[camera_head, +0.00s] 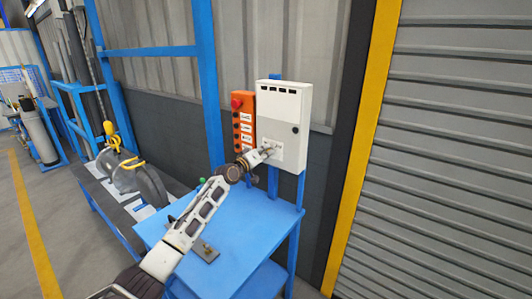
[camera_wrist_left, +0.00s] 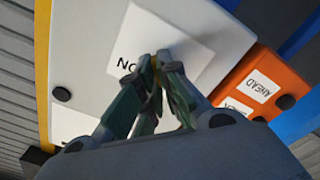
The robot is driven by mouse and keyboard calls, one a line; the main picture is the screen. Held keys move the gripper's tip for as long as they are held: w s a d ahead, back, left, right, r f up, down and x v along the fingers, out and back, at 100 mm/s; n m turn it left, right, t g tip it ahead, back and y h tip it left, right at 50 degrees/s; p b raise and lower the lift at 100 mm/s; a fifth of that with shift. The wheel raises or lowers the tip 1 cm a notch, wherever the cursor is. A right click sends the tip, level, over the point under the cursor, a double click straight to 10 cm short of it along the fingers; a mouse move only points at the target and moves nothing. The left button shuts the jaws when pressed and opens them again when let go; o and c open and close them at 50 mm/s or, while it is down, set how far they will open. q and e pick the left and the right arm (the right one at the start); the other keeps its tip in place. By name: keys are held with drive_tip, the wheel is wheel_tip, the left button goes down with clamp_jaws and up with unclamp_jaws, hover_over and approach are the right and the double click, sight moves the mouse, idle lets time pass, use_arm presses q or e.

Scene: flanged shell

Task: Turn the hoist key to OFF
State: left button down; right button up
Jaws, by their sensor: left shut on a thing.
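A white switch box (camera_head: 287,105) hangs on a blue post, with a white label (camera_head: 277,153) low on its front. My left gripper (camera_head: 268,152) is at this label. In the left wrist view, the fingers (camera_wrist_left: 158,62) come together over the label (camera_wrist_left: 188,45), where part of some lettering shows. The gripper is shut on the hoist key, which the fingers hide, so I cannot tell which way the key points. My right gripper is not in view.
An orange push-button box (camera_head: 243,122) with a red button hangs just left of the white box; it shows in the wrist view (camera_wrist_left: 262,85). A blue table (camera_head: 262,222) stands below. A grey shutter (camera_head: 455,150) is at right.

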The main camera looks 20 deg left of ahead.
use_arm(q)
drive_tip(key=c, duration=1.6)
unclamp_jaws()
drive_tip(key=shift+c, duration=0.2)
drive_tip(key=v, duration=1.2)
